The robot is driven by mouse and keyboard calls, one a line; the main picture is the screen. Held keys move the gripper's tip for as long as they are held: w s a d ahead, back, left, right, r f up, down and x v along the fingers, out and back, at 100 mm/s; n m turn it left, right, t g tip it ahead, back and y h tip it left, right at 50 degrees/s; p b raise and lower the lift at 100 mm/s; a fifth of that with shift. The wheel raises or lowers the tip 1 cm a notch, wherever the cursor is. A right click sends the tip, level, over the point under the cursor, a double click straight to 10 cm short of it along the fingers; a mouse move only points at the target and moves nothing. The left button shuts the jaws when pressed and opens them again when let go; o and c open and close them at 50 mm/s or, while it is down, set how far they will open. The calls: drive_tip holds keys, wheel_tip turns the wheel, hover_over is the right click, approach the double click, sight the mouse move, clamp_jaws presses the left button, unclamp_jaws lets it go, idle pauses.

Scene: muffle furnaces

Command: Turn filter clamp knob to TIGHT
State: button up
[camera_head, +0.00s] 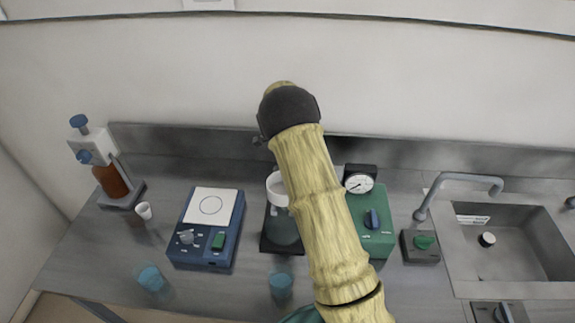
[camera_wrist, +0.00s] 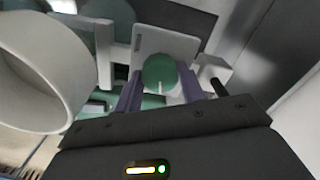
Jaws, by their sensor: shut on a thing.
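In the wrist view, the round green clamp knob (camera_wrist: 159,72) sits on a white plate (camera_wrist: 168,44). It has a short white mark pointing toward the bottom of the picture. My gripper (camera_wrist: 160,84) has its two purple fingers on either side of the knob and is shut on it. No TIGHT label can be read. The white filter funnel (camera_wrist: 40,75) is close by at the left. In the head view, the funnel (camera_head: 275,190) stands above a dark flask (camera_head: 283,227), partly behind my arm. My gripper and the knob are hidden there.
A green pump box (camera_head: 375,240) with a gauge (camera_head: 359,184) stands right of my arm, by the sink (camera_head: 500,250). A blue stirrer (camera_head: 205,255) is to the left. Blue beakers (camera_head: 152,279) (camera_head: 281,286) stand near the front edge. A bottle dispenser (camera_head: 110,178) is far left.

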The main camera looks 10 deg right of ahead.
drive_tip(key=shift+w+a+r+m, duration=0.1)
drive_tip(key=shift+w+r+m, duration=0.05)
drive_tip(key=shift+m, duration=0.85)
drive_tip(key=o, duration=1)
wheel_tip(320, 180, up, 17)
drive_tip(key=b, duration=0.2)
drive_tip(key=shift+r+b, duration=0.15)
drive_tip(key=shift+b, duration=0.25)
